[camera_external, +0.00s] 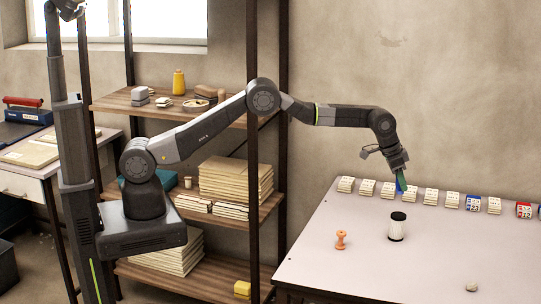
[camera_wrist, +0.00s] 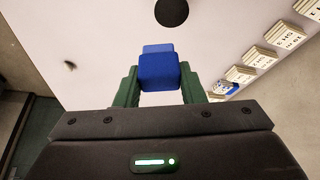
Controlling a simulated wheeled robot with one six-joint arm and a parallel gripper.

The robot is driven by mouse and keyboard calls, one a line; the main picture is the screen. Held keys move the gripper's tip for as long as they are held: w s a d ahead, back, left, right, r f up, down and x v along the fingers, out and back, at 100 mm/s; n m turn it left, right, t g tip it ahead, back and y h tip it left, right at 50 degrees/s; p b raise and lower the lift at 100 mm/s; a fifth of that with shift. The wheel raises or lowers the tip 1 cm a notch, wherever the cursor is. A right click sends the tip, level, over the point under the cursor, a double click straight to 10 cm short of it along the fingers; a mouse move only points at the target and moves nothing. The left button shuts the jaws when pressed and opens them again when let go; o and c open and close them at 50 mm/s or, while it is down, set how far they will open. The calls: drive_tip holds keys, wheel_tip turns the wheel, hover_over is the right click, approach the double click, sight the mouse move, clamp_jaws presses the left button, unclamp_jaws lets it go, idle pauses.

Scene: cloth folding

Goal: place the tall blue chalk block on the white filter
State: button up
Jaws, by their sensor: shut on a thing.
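The tall blue chalk block (camera_external: 401,183) is held between the green fingers of my gripper (camera_external: 402,177), above the table. In the wrist view the blue block (camera_wrist: 158,74) sits between the two green fingertips of my gripper (camera_wrist: 160,90). The white filter (camera_external: 397,230) is a short upright ribbed cylinder with a black top. It stands on the table below my gripper, apart from the block. In the wrist view a dark disc (camera_wrist: 171,12) at the top edge looks like its black top; its white side is hidden there.
The pale table (camera_external: 440,255) is mostly clear. An orange spool-shaped piece (camera_external: 341,240) stands left of the filter. A small beige lump (camera_external: 472,286) lies near the front. Several numbered blocks (camera_external: 431,196) line the back edge. Shelves (camera_external: 215,205) stand left of the table.

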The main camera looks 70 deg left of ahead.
drive_tip(key=shift+w+a+r+p, duration=0.35)
drive_tip(key=shift+w+a, duration=0.25)
drive_tip(key=shift+w, duration=0.3)
drive_tip(key=p, duration=0.2)
approach(404, 215)
drive_tip(key=shift+n, duration=0.3)
drive_tip(key=x, duration=0.4)
drive_tip(key=shift+w+f, duration=0.15)
drive_tip(key=shift+f, duration=0.2)
drive_tip(key=shift+f+b, duration=0.25)
drive_tip(key=shift+b, duration=0.05)
drive_tip(key=o, duration=1)
drive_tip(key=shift+r, duration=0.1)
